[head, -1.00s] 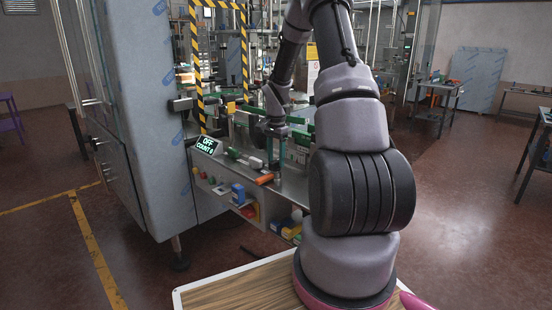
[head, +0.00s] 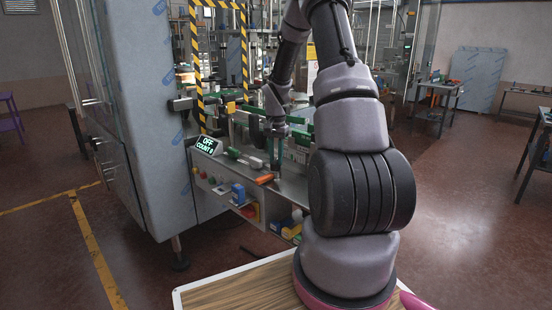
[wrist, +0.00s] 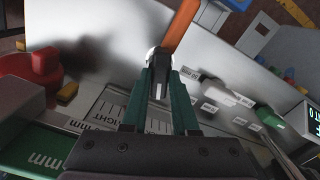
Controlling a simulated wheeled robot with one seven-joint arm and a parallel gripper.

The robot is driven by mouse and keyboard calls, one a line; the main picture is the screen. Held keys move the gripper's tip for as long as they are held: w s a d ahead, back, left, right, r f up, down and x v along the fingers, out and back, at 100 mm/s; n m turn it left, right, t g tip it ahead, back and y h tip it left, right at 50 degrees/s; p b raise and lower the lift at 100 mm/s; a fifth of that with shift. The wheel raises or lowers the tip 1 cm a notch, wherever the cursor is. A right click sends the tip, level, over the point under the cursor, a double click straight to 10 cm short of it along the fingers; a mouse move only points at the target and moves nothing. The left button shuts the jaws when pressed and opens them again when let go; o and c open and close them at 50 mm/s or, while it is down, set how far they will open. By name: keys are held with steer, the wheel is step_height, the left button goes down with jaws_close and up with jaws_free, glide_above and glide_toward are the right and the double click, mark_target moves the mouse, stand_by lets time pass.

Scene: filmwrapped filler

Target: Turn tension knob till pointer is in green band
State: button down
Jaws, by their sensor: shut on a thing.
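The orange handle also shows in the head view (head: 264,179), just below my gripper (head: 275,170). I cannot make out the pointer or a green band.
A red knob (wrist: 30,72) and a printed scale (wrist: 118,108) lie left of the fingers in the wrist view. White labels (wrist: 218,100) are on the right.

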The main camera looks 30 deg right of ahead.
mark_target(276, 160)
steer(key=n, duration=0.5)
steer(key=shift+n, duration=0.3)
steer(key=n, duration=0.5)
steer(key=shift+n, duration=0.4)
steer(key=c, duration=0.7)
jaws_free()
step_height(276, 160, up, 11)
steer(key=shift+f, duration=0.1)
